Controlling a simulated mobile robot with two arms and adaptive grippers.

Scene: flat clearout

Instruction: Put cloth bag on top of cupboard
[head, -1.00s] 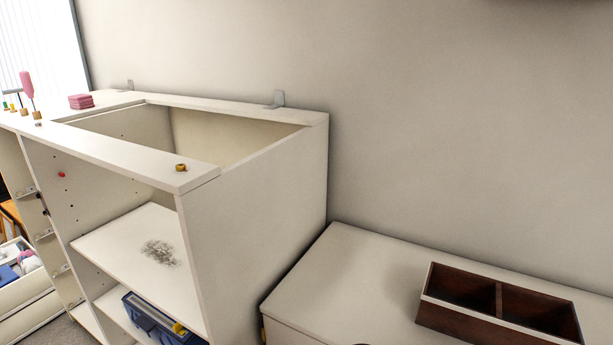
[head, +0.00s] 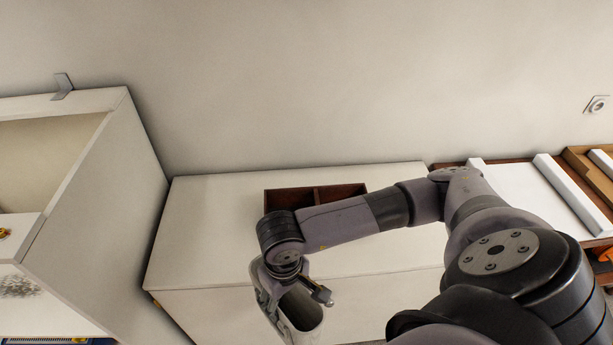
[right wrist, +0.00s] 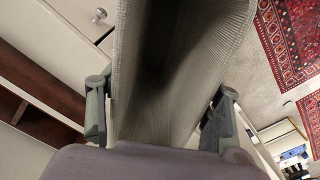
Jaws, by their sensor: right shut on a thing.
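A grey-beige ribbed bag (right wrist: 185,75), which I take for the cloth bag, hangs in my right gripper (right wrist: 158,112). In the right wrist view the two fingers are on either side of it, and its dark inside shows. In the head view the bag (head: 308,333) is small below the right gripper (head: 296,298), in front of the low white cupboard (head: 215,205). My left gripper is not in view.
A dark brown two-part box (head: 288,198) lies on the low cupboard's top; the top is bare to its left. Brown furniture with white boards (head: 510,185) stands at the right. A patterned red rug (right wrist: 293,45) lies on the floor.

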